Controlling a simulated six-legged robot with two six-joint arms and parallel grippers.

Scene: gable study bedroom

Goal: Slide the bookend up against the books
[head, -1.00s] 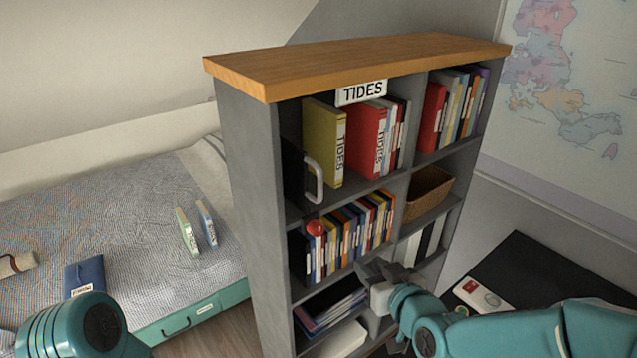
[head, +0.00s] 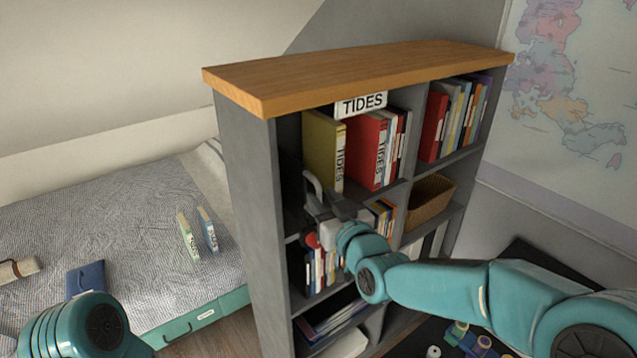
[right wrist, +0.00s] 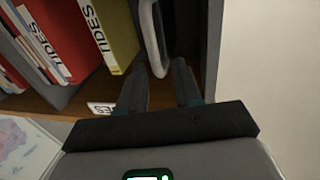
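The bookend is a dark plate with a pale grey loop handle (head: 313,187), standing at the left end of the top-left shelf compartment. It also shows in the right wrist view (right wrist: 151,38). A yellow TIDES book (head: 322,146) stands to its right with a small gap, then a red TIDES book (head: 366,148) and thinner volumes. My right gripper (head: 328,206) is at the front of this compartment, by the handle's lower end. In the right wrist view its fingers (right wrist: 160,72) are apart, with the handle's end between their tips; contact is unclear. My left gripper is out of view.
The grey bookcase has a wooden top (head: 360,68) and a TIDES label (head: 361,104). Below are a red round object (head: 311,240) and a row of books. A wicker basket (head: 430,199) sits to the right. A bed (head: 110,225) with books stands left.

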